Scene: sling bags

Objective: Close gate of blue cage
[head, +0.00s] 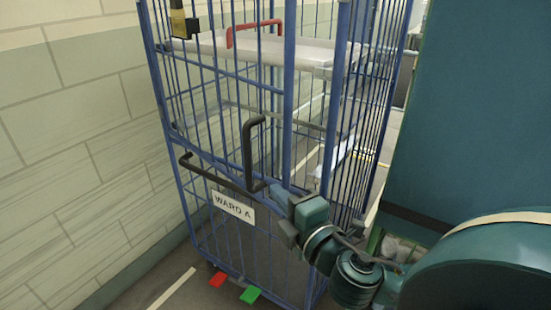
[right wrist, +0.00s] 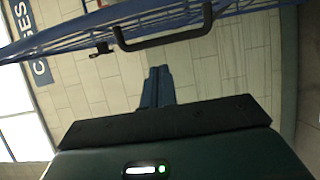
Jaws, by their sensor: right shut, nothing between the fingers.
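The blue cage (head: 345,110) stands in front of me, with blue bars and tall posts. Its front gate (head: 228,130) carries a white WARD A plate (head: 233,206), an upright black handle (head: 247,150) and a lower black handle (head: 205,172). A gap shows between the gate's right post and the cage's corner post; whether the gate is fully shut I cannot tell. My right gripper (head: 278,194) is shut and empty, close to the gate just right of the plate; contact is unclear. In the right wrist view its fingers (right wrist: 158,84) are together, below a black handle (right wrist: 165,40). My left gripper is out of view.
A white shelf (head: 200,45) with a red handle (head: 255,27) shows inside the cage. A pale block wall (head: 75,130) runs close along the left. Red (head: 218,280) and green (head: 250,294) tabs show low at the cage front.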

